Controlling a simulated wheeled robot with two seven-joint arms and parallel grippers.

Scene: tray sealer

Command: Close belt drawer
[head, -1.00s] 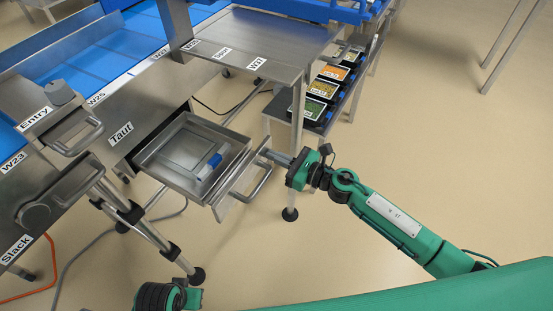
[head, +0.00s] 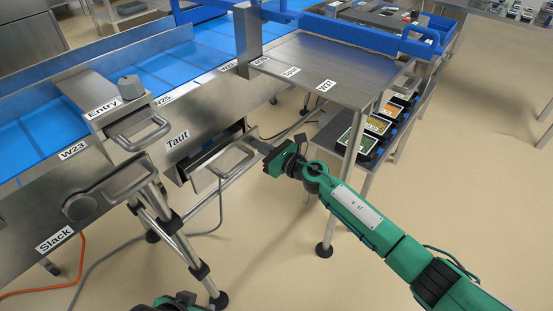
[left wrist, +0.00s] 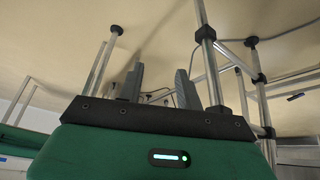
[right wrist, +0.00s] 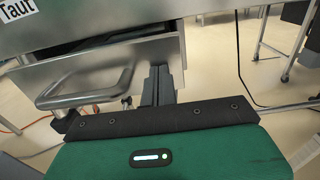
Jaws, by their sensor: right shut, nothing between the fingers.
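The belt drawer (head: 207,178) is a steel drawer below the "Taut" label on the conveyor's side. It stands out only a little, with a dark gap behind its front. Its bar handle (head: 239,166) also shows in the right wrist view (right wrist: 85,92). My right gripper (head: 262,147) is shut and empty. Its fingertips (right wrist: 158,85) are at the right end of the drawer front, beside the handle; I cannot tell whether they touch. My left gripper (left wrist: 161,85) is open and empty, low near the conveyor's legs. Only part of it shows at the head view's bottom edge.
The "Entry" unit with a knob (head: 131,87) and its own handle is left of the drawer. A steel side table (head: 325,65) stands to the right, above a rack of food trays (head: 372,127). Conveyor legs and cables stand below.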

